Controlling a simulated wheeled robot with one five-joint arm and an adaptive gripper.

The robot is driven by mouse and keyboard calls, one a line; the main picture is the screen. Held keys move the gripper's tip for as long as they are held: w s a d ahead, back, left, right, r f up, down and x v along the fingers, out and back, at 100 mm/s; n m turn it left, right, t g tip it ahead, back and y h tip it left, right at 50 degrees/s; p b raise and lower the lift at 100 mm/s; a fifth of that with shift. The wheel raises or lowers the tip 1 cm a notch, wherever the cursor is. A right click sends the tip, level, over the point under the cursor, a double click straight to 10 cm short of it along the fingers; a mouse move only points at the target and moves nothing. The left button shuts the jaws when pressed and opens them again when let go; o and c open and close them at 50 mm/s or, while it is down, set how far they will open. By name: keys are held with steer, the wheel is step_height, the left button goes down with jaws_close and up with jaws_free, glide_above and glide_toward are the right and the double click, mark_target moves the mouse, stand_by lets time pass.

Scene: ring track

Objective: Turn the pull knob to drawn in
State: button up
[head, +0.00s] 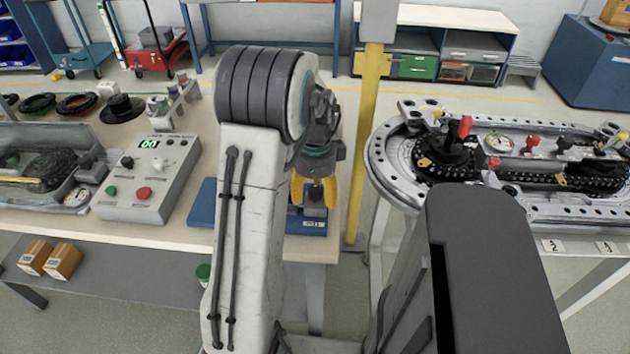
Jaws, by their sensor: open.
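My gripper (314,190), with yellow fingers, is open and points down at the right end of the left table. It is over a small blue-based fixture (310,227) with a dark block and a white label. The dark block shows between and below the fingers; I cannot tell whether they touch it. My arm hides the middle of the fixture. No pull knob can be made out for certain there. On the ring track (600,208) at the right, a red knob (466,126) stands up on a dark mount, well apart from my gripper; another red knob (530,143) is farther right.
A grey control box (155,178) with a green display, red and green buttons and a black knob stands left of my arm. Black rings (77,104) lie behind it. A yellow post (368,140) rises between the table and the track. Cardboard boxes (62,262) sit on the lower shelf.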

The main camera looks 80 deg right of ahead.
mark_target(316, 186)
step_height(316, 186, up, 12)
steer(key=shift+f, duration=0.15)
stand_by(0.4)
stand_by(0.8)
steer(key=f+n, duration=0.1)
steer(key=n, duration=0.3)
steer(key=a+f+n, duration=0.1)
steer(key=f+n, duration=0.1)
steer(key=n, duration=0.2)
steer(key=a+f+n, duration=0.1)
steer(key=n, duration=0.3)
steer(key=shift+f, duration=0.35)
steer(key=w+a+r+n+p, duration=0.1)
steer(key=w+a+n, duration=0.5)
steer(key=w+a, duration=0.3)
steer(key=w+a+r+n, duration=0.1)
steer(key=w+a+n, duration=0.55)
steer(key=a, duration=0.55)
steer(key=w+a+r+n+t+p, duration=0.1)
steer(key=w+a+r+n, duration=0.1)
steer(key=a+n, duration=0.3)
steer(key=w+a+r+n+t, duration=0.2)
steer(key=a+n, duration=0.4)
steer(key=a, duration=0.5)
steer(key=shift+w+a+r+p, duration=0.25)
steer(key=shift+w+r+p, duration=0.15)
steer(key=shift+w+r, duration=0.3)
